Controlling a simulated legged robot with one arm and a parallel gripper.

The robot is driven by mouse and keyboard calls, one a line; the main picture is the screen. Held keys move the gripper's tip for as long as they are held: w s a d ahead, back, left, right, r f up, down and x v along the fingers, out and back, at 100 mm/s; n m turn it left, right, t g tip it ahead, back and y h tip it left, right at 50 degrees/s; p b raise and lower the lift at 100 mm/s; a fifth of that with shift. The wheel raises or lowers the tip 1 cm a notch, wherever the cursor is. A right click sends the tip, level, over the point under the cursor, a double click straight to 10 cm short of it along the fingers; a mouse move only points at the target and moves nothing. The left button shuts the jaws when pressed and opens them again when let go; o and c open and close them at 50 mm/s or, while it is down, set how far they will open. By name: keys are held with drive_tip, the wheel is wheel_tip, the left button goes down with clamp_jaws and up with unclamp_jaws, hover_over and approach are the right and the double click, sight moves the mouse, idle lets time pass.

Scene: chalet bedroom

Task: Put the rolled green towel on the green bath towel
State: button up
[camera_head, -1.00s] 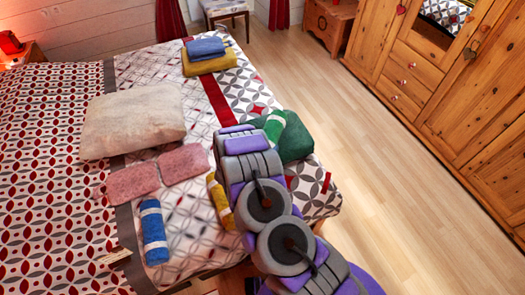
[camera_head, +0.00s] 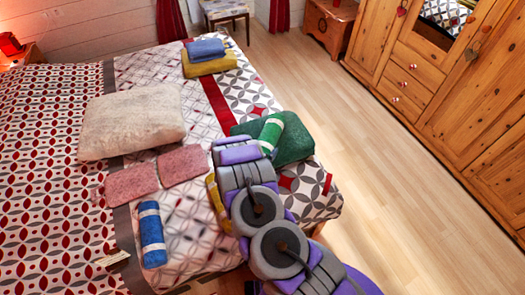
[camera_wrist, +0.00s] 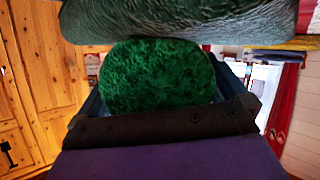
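The rolled green towel (camera_head: 270,136), with white bands, is at the folded dark green bath towel (camera_head: 295,142) on the bed's right edge. In the wrist view the roll's round end (camera_wrist: 155,77) fills the middle, against or very close to the bath towel (camera_wrist: 180,18), which spans the top. My gripper (camera_head: 243,153) is at the roll's near end. In the wrist view its dark fingers lie along both sides of the roll and appear shut on it. Whether the bath towel fully bears the roll cannot be told.
Folded blue (camera_head: 206,48) and yellow towels (camera_head: 210,65) are stacked at the back. The floor at right is clear before the wardrobe (camera_head: 440,90).

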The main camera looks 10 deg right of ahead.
drive_tip(key=shift+a, duration=0.1)
drive_tip(key=p+v, duration=0.3)
drive_tip(key=v, duration=0.9)
drive_tip(key=w+a+r+g+y, duration=0.2)
drive_tip(key=a+r+g+y, duration=0.1)
drive_tip(key=a+r+y, duration=0.55)
drive_tip(key=s+a+r+n+g+y, duration=0.1)
drive_tip(key=s+r+g, duration=0.1)
drive_tip(key=s+r, duration=0.35)
drive_tip(key=s+a+r+n+g+y, duration=0.1)
drive_tip(key=s+a+r+n+y, duration=0.1)
drive_tip(key=r, duration=0.7)
drive_tip(key=s+d+r+g+h, duration=0.1)
drive_tip(key=s+d+r, duration=0.3)
drive_tip(key=s+d, duration=0.4)
drive_tip(key=s+d+r+g+h, duration=0.2)
drive_tip(key=s+d+r+g, duration=0.2)
drive_tip(key=s, duration=1.1)
drive_tip(key=s+d+r+n+g+h, duration=0.1)
drive_tip(key=s+d+r, duration=0.4)
drive_tip(key=s+d, duration=0.6)
drive_tip(key=shift+s+d+r+g, duration=0.2)
drive_tip(key=shift+s+d+g, duration=0.15)
drive_tip(key=shift+s+g, duration=0.3)
